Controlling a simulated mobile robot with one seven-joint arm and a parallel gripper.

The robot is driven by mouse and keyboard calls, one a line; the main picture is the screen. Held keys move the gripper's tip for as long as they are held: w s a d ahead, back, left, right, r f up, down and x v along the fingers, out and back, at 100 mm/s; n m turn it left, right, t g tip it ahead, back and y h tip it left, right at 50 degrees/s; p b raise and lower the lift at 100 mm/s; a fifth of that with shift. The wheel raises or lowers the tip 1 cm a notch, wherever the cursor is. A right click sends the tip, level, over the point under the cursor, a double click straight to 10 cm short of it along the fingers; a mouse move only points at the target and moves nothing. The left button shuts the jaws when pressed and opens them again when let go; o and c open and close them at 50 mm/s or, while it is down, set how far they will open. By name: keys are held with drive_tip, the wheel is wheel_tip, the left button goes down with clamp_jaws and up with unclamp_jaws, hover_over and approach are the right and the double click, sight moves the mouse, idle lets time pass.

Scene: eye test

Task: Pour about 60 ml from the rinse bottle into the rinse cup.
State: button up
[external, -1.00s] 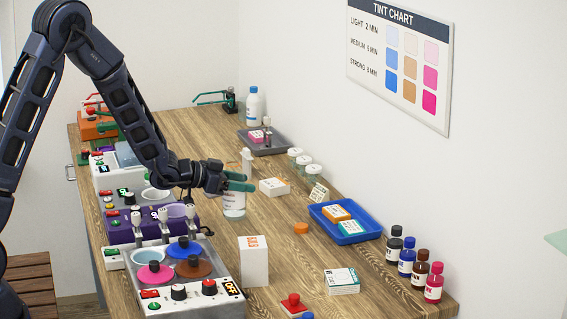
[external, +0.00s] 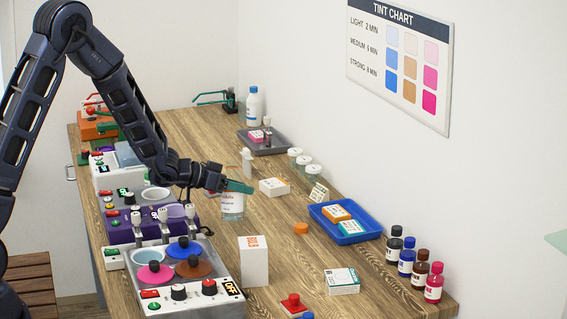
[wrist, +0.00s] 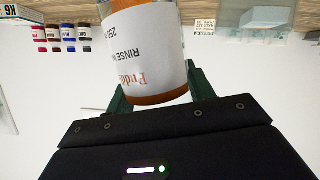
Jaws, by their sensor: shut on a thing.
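The rinse bottle (external: 232,207) is a clear bottle with a white label and orange print. No cup is readably marked as the rinse cup.
A white bowl (external: 156,193) and a lavender one (external: 176,211) sit on machines at left. A white box (external: 253,262) stands in front of the bottle, a blue tray (external: 345,239) to its right. Small lidded jars (external: 295,153) and a white dispenser (external: 247,162) stand behind.

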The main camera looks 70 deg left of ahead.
sight(239, 198)
drive_tip(key=shift+w+a+f+n+g+h, duration=0.15)
drive_tip(key=shift+a+n+g+h, duration=0.15)
drive_tip(key=shift+a+n+h, duration=0.25)
drive_tip(key=shift+w+a+f+n+g+h, duration=0.1)
drive_tip(key=shift+a+n+g+h, duration=0.2)
drive_tip(key=shift+n, duration=0.35)
drive_tip(key=shift+f+n+h, duration=0.15)
drive_tip(key=shift+n+h, duration=0.2)
drive_tip(key=shift+n, duration=0.05)
drive_tip(key=shift+d+f+n+g+h, duration=0.3)
drive_tip(key=shift+f+n+h, duration=0.35)
drive_tip(key=shift+n, duration=0.35)
drive_tip(key=shift+s+d+f+n+h, duration=0.15)
drive_tip(key=shift+d+f+n+h, duration=0.15)
drive_tip(key=shift+f+n+h, duration=0.55)
drive_tip(key=shift+a+r+n+g+h, duration=0.3)
drive_tip(key=shift+a+r+n+h, duration=0.1)
drive_tip(key=shift+r+n+h, duration=0.3)
drive_tip(key=shift+f, duration=0.1)
drive_tip(key=shift+f+n+h, duration=0.2)
drive_tip(key=shift+n+h, duration=0.1)
drive_tip(key=shift+n, duration=0.35)
drive_tip(key=shift+r, duration=0.1)
drive_tip(key=shift+d+p, duration=0.2)
drive_tip(key=shift+p, duration=0.15)
